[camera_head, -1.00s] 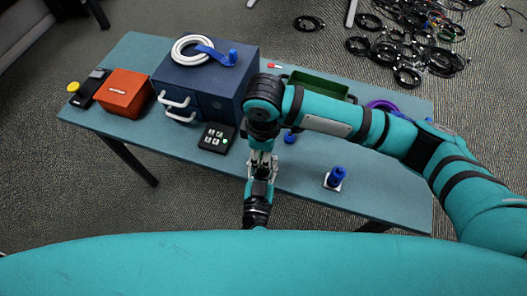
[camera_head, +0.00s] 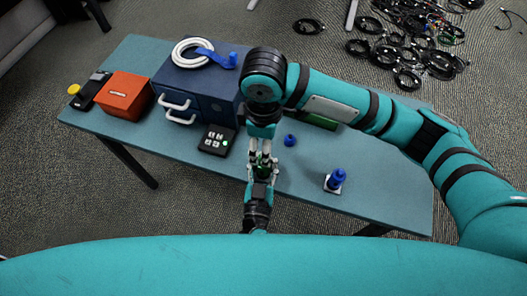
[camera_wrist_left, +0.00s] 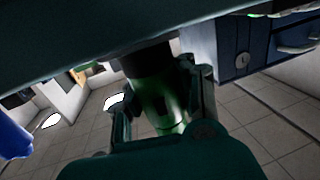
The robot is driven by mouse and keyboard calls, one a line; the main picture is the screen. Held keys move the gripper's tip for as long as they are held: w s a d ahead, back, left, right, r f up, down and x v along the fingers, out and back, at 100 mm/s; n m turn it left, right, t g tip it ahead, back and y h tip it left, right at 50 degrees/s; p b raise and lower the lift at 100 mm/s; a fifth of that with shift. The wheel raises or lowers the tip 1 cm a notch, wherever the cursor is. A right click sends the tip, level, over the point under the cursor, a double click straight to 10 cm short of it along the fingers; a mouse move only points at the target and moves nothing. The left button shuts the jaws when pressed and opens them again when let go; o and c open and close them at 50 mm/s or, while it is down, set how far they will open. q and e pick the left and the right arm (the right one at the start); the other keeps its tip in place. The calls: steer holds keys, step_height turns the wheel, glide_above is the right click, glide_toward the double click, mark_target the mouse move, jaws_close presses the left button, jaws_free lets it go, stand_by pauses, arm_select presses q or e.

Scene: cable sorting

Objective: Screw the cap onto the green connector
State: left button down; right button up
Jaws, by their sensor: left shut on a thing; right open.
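The green connector (camera_head: 263,171) shows as a small dark green piece between my two grippers in the head view. My left gripper (camera_head: 260,184) comes up from below and is shut on it. In the left wrist view the green connector (camera_wrist_left: 162,108) stands between the left fingers, with a dark part above it. My right gripper (camera_head: 264,160) comes down from above, open, its fingers spread at the connector's top. I cannot make out the cap clearly; whether the dark part is the cap I cannot tell.
A small blue piece (camera_head: 289,140) and a blue connector (camera_head: 337,178) on a white base stand to the right on the table (camera_head: 390,190). A green tray (camera_head: 318,121) is mostly hidden.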

step_height(320, 180, up, 6)
stand_by(0.4)
arm_select(q)
steer(key=c, duration=1.1)
jaws_free()
steer(key=shift+s, duration=0.1)
steer(key=s, duration=0.4)
steer(key=s+a, duration=0.1)
steer(key=s, duration=0.6)
steer(key=shift+s+a, duration=0.2)
steer(key=shift+s, duration=0.15)
